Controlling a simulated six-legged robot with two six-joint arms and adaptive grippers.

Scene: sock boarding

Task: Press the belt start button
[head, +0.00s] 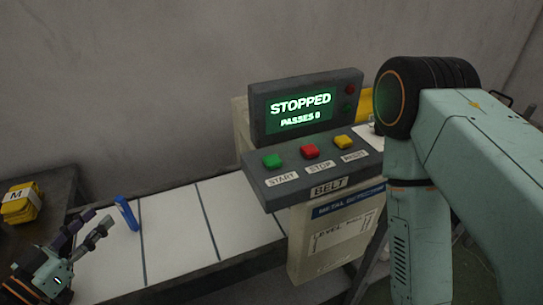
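The green start button (272,161) sits at the left of the grey belt control panel (327,189), above a START label. A red stop button (310,151) and a yellow button (345,142) are to its right. The screen (300,109) above reads STOPPED and PASSES 0. My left gripper (97,220) is at the lower left over the near side of the belt, well left of and below the panel. Its fingers look apart, with nothing between them. My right arm fills the right side; its gripper is out of view.
The white conveyor belt (178,226) with dark cross lines runs left of the panel. A blue upright piece (127,213) stands on it near my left gripper. A yellow bundle marked M (20,204) lies on a dark table (58,190) at left. My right arm hides the panel's right surroundings.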

